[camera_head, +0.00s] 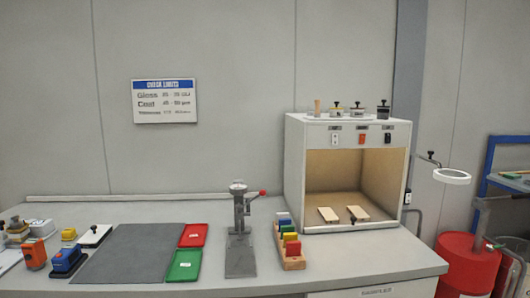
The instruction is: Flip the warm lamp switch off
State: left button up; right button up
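A white light booth (295,180) with an open front stands on the right part of the bench. Its front panel has three switches in a row under small labels: a white switch (335,139), an orange switch (362,139) and a dark switch (388,139). The labels are too small to read, so I cannot tell for sure which is the warm lamp switch. The switch positions are also too small to tell. The booth's interior (340,168) looks tan. Neither of my grippers can be made out in the head view.
Two light panels (328,214) lie inside the booth; several knobbed items stand on top. A press stand (240,230) and a block rack (292,262) stand before its left side. A ring lamp (452,176) and red drum (465,265) are at right.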

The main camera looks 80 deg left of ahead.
aim_at(362, 137)
jog(key=u, duration=2.2)
